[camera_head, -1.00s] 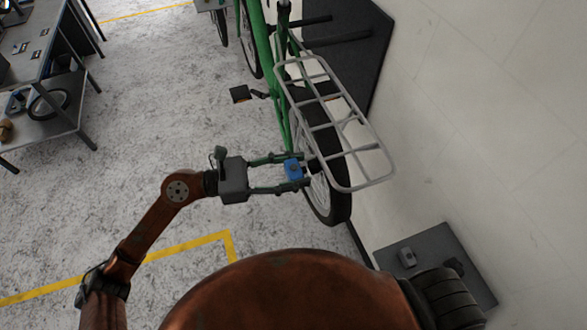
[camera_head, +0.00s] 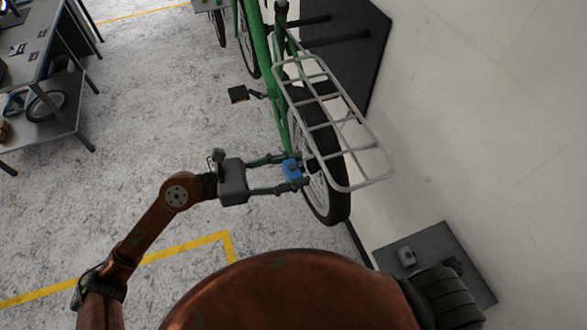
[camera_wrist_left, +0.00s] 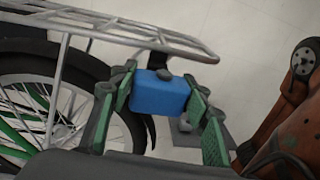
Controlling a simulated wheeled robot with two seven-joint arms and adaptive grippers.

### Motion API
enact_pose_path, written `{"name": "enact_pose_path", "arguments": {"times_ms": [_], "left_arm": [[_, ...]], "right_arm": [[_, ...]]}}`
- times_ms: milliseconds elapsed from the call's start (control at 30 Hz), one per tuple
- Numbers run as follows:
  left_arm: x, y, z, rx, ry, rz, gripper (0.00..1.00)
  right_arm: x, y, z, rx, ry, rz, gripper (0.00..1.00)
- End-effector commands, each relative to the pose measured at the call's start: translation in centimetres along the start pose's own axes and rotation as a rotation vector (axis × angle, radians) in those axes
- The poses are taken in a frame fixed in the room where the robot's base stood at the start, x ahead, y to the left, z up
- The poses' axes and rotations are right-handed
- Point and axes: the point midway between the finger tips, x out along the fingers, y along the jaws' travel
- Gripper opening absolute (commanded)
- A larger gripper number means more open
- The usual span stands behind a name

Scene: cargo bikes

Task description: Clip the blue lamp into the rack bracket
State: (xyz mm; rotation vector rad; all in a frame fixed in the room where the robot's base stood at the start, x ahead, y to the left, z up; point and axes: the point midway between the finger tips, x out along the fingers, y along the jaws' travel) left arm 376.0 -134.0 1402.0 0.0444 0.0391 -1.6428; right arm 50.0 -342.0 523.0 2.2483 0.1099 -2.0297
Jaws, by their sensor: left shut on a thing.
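The blue lamp (camera_head: 292,169) is held between the fingers of my left gripper (camera_head: 297,169), beside the rear wheel of the green bike. In the left wrist view the lamp (camera_wrist_left: 160,93) sits between the two green finger pads of the left gripper (camera_wrist_left: 163,97). The grey wire rack (camera_head: 333,126) is over the rear wheel. In the wrist view, a dark bracket (camera_wrist_left: 159,66) hangs under the rack's end, right behind the lamp's top; I cannot tell whether they touch. My right gripper does not show.
The rear wheel (camera_head: 338,203) stands close to the gripper. A grey platform (camera_head: 432,290) with a small grey object lies by the wall at the lower right. A grey workbench (camera_head: 37,55) stands at the far left. The floor left of the bike is clear.

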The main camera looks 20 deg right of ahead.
Motion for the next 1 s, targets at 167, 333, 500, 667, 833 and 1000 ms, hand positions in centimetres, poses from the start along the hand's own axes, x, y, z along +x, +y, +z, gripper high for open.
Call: {"name": "enact_pose_path", "arguments": {"times_ms": [167, 333, 500, 667, 833, 1000], "left_arm": [[-0.01, 0.02, -0.01, 0.001, -0.001, 0.0, 0.18], [-0.01, 0.03, 0.04, 0.0, -0.001, 0.0, 0.18], [-0.01, 0.03, 0.04, 0.0, -0.001, 0.0, 0.18], [0.1, 0.04, 0.05, 0.001, -0.001, 0.0, 0.18], [0.39, 0.08, 0.08, 0.001, -0.001, 0.0, 0.18], [0.7, 0.13, 0.08, 0.0, -0.001, 0.0, 0.18]], "right_arm": [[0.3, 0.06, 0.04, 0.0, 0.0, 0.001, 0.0], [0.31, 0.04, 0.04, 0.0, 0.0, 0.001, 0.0], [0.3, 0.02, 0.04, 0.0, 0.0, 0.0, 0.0], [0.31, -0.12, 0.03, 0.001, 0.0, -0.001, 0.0], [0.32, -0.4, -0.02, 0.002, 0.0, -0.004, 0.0], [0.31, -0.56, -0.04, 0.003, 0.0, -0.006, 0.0]]}}
